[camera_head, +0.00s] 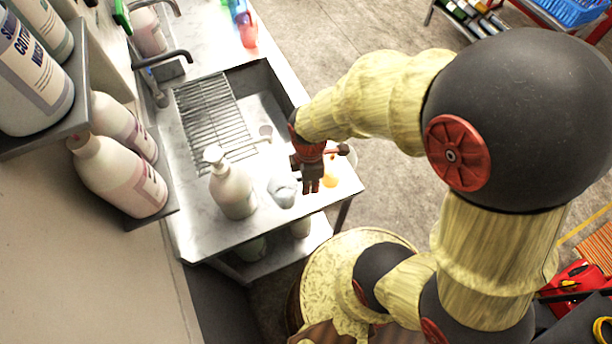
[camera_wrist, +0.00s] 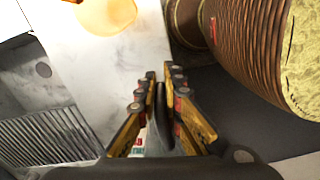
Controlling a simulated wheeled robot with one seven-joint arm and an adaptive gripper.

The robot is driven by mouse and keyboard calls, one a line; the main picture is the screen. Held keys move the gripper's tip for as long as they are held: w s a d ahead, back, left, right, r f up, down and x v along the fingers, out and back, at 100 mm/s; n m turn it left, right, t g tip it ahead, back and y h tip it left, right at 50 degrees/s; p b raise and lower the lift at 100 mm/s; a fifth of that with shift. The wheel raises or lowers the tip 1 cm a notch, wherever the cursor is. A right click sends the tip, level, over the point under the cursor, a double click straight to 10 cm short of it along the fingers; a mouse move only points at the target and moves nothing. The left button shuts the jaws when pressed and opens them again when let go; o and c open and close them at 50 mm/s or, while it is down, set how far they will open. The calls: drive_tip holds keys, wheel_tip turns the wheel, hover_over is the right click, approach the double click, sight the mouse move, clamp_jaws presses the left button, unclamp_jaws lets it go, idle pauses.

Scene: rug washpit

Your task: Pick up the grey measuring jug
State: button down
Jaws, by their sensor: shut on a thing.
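The grey measuring jug (camera_head: 283,190) is a small light-grey vessel near the front edge of the steel sink bench in the head view. My gripper (camera_head: 312,187) points down right beside it, on its right side. In the wrist view my gripper (camera_wrist: 163,80) has its fingers closed together on a thin dark-grey part, seen edge-on, which I take to be part of the jug. The rest of the jug is hidden in that view. I cannot tell whether it is clear of the bench.
A white pump bottle (camera_head: 232,190) stands just left of the jug. An orange item (camera_head: 330,178) lies right of my gripper and also shows in the wrist view (camera_wrist: 107,12). The sink with its wire rack (camera_head: 208,115) is behind; large bottles line the left shelf (camera_head: 165,205).

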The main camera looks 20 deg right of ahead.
drive_tip(key=shift+s+a+r, duration=0.1)
drive_tip(key=shift+s+r, duration=0.2)
drive_tip(key=shift+s, duration=0.35)
drive_tip(key=shift+s+a+r, duration=0.15)
drive_tip(key=shift+s+r, duration=0.15)
drive_tip(key=shift+s, duration=0.35)
drive_tip(key=shift+s+a+r, duration=0.1)
drive_tip(key=shift+s+r, duration=0.2)
drive_tip(key=shift+s, duration=0.35)
idle(0.5)
